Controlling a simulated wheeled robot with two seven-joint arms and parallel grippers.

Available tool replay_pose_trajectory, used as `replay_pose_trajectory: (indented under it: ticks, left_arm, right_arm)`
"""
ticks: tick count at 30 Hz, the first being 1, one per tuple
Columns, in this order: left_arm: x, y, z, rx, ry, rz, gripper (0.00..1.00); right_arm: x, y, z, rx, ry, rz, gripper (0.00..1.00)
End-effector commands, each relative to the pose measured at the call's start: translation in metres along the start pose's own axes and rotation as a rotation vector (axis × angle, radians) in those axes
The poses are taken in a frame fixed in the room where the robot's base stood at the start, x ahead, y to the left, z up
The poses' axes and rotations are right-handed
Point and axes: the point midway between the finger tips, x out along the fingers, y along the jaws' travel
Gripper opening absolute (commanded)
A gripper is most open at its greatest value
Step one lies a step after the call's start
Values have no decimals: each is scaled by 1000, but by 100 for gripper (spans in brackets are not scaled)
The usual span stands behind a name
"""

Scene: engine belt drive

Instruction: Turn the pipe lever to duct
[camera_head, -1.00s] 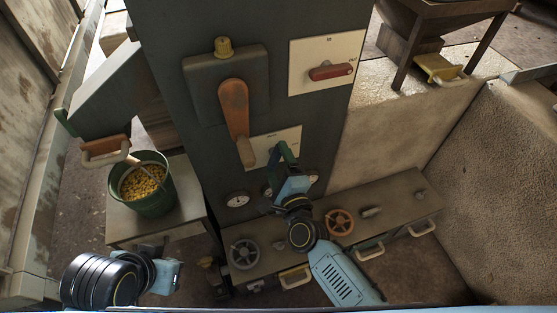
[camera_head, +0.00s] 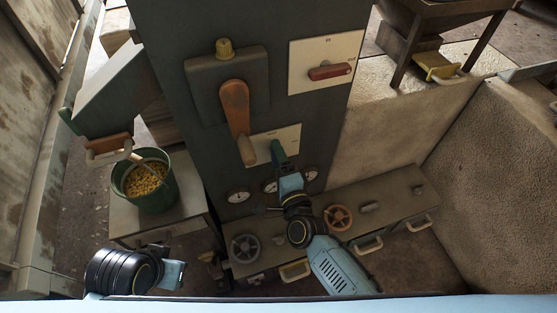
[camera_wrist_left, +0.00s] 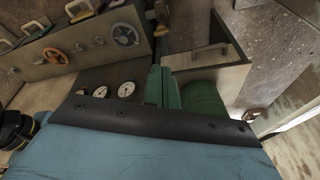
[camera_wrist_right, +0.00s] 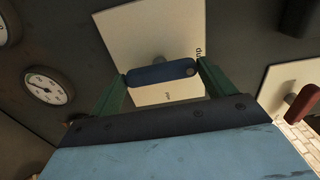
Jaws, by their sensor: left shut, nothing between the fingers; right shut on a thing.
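A blue lever (camera_wrist_right: 160,72) sits on a white plate (camera_wrist_right: 130,40) on the dark cabinet, its length lying crosswise between the fingers of my right gripper (camera_wrist_right: 160,80). The gripper is shut on it, with a green finger at each end. The plate's lettering is only partly visible. In the head view my right gripper (camera_head: 280,153) is at this plate (camera_head: 291,138) and hides the lever. My left gripper (camera_head: 173,275) is low at the left, away from the cabinet; its green fingers (camera_wrist_left: 163,88) are shut and empty.
A red lever (camera_head: 330,72) on another plate is up and right, and a big orange lever (camera_head: 235,108) is to the left. Gauges (camera_head: 238,196) and a bench with handwheels (camera_head: 338,217) lie below. A green bucket (camera_head: 153,195) stands left.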

Motion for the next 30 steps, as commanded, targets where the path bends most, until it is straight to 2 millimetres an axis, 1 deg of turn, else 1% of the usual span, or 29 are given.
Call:
replay_pose_trajectory:
  ticks: [3,4,8,15,18,19,20,21,23,30]
  left_arm:
    - [0,0,0,0,0,0,0]
    - [0,0,0,0,0,0,0]
    - [0,0,0,0,0,0,0]
    - [0,0,0,0,1,0,0]
    - [-2,0,-2,0,5,0,0]
    - [0,-1,-2,1,4,-1,0]
    - [6,-2,0,3,-2,-4,0]
    - [14,-4,3,5,-13,-8,0]
    - [21,-7,5,7,-20,-12,0]
    - [53,-17,16,13,-41,-29,0]
  right_arm:
    - [0,1,-1,-7,0,1,59]
    - [0,1,-1,-7,0,1,83]
    - [0,1,0,-6,0,1,100]
    - [-1,0,0,-3,0,1,100]
    - [-8,0,0,-3,0,2,100]
    - [-11,0,-1,-4,0,2,100]
    - [-15,0,-1,-4,0,1,100]
    - [-21,0,-1,-4,0,3,100]
    - [-32,-1,0,-3,-1,3,100]
    - [-89,-1,-1,-5,-1,4,100]
